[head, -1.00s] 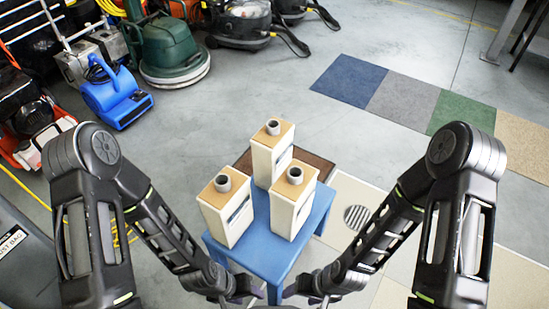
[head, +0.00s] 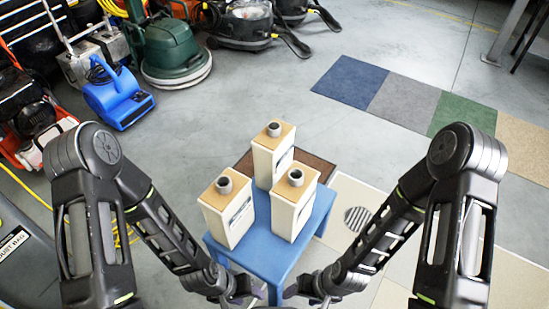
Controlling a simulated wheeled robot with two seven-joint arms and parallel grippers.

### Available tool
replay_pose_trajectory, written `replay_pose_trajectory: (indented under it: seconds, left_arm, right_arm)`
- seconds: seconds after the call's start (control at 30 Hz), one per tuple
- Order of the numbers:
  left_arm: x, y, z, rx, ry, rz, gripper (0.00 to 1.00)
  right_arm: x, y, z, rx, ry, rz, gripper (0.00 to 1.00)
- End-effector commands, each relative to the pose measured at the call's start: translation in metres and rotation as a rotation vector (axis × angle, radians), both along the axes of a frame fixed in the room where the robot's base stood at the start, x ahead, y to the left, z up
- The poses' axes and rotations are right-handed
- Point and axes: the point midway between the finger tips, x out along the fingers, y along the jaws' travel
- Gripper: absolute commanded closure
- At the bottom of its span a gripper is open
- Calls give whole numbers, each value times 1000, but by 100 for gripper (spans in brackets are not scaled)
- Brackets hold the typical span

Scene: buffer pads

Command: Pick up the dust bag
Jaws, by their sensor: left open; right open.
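Three upright white boxes with tan tops and grey round collars stand on a small blue table (head: 272,262): one at the left (head: 229,212), one at the right (head: 292,208) and one at the back (head: 271,157). They look like dust bags; which one is meant cannot be told. A partly cut-off label reading "UST BAG" (head: 14,244) is on a dark grey surface at the left edge. My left gripper (head: 250,290) and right gripper (head: 301,288) are at the table's near edge, in front of the boxes. Both are open and empty, touching no box.
A brown mat (head: 318,168) lies behind the table, and a pale floor panel with a round grate (head: 357,219) to its right. A blue blower (head: 118,101) and a green floor machine (head: 170,52) stand at the back left. Coloured carpet squares (head: 405,98) lie at the right; the floor between is clear.

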Motion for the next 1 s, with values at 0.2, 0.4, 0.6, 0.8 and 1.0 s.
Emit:
replay_pose_trajectory:
  seconds: [0.2,0.4,0.6,0.8,1.0]
  left_arm:
    - [0,0,72,-1,0,0,49]
    - [0,-1,142,-1,0,1,49]
    - [0,-1,175,-2,0,1,49]
    - [0,-1,173,-2,0,1,49]
    - [0,-1,173,-1,1,1,56]
  right_arm:
    - [0,0,72,1,-1,0,36]
    - [0,1,142,1,0,-1,36]
    - [0,1,175,2,0,-1,36]
    - [0,1,173,2,1,-1,36]
    - [0,1,173,1,0,-1,43]
